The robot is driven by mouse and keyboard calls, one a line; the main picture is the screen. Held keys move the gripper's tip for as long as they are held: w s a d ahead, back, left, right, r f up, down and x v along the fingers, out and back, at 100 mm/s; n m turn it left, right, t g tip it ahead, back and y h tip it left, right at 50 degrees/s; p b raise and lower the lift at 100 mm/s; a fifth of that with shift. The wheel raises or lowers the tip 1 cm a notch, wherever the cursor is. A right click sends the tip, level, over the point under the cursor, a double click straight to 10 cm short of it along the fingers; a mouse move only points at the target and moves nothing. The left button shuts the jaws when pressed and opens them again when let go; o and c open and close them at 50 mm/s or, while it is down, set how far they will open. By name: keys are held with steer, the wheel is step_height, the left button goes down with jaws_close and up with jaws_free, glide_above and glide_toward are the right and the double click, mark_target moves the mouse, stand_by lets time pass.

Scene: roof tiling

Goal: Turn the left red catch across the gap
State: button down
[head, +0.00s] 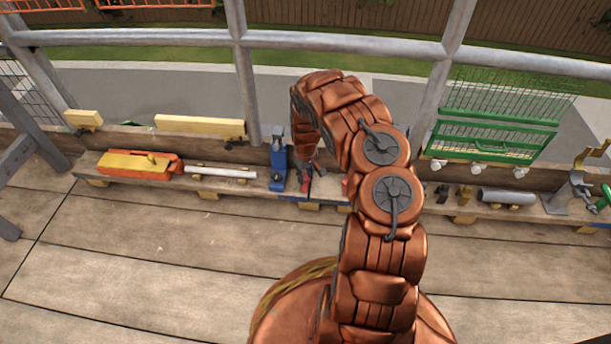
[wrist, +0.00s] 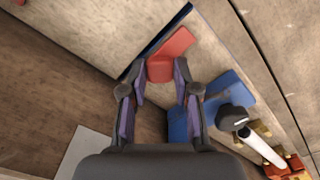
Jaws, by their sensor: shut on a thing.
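The left red catch (head: 306,184) is a small red piece on the low shelf along the wall, just right of a blue tool. In the wrist view a red block (wrist: 160,69) sits between my fingertips, with a flatter red part (wrist: 176,43) just beyond it. My gripper (wrist: 160,88) is shut on this red piece. In the head view my gripper (head: 308,166) reaches down at the catch, partly hidden by my arm. A second red piece (head: 345,185) shows right of it, mostly behind my arm. The gap itself cannot be made out clearly.
The blue tool (head: 277,165) stands close left of my gripper. Further left lie a white tube (head: 220,173) and a yellow-and-red tool (head: 138,164). A grey cylinder (head: 505,197) and a green rack (head: 495,135) are to the right. The plank floor (head: 150,270) is clear.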

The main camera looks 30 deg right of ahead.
steer(key=shift+r+n+p, duration=0.2)
steer(key=shift+n+p, duration=0.1)
steer(key=shift+p, duration=0.25)
steer(key=n+p, duration=0.2)
steer(key=p, duration=0.3)
steer(key=shift+r, duration=0.2)
steer(key=n+p, duration=0.2)
steer(key=p, duration=0.2)
steer(key=shift+n, duration=0.3)
steer(key=n+p, duration=0.3)
steer(key=p, duration=0.2)
steer(key=shift+f, duration=0.1)
steer(key=n+p, duration=0.3)
steer(key=n, duration=0.2)
steer(key=shift+f, duration=0.2)
steer(key=n+p, duration=0.1)
steer(key=n, duration=0.3)
steer(key=shift+f+n, duration=0.1)
steer(key=shift+n, duration=0.2)
steer(key=c, duration=0.8)
jaws_free()
steer(key=shift+c, duration=0.2)
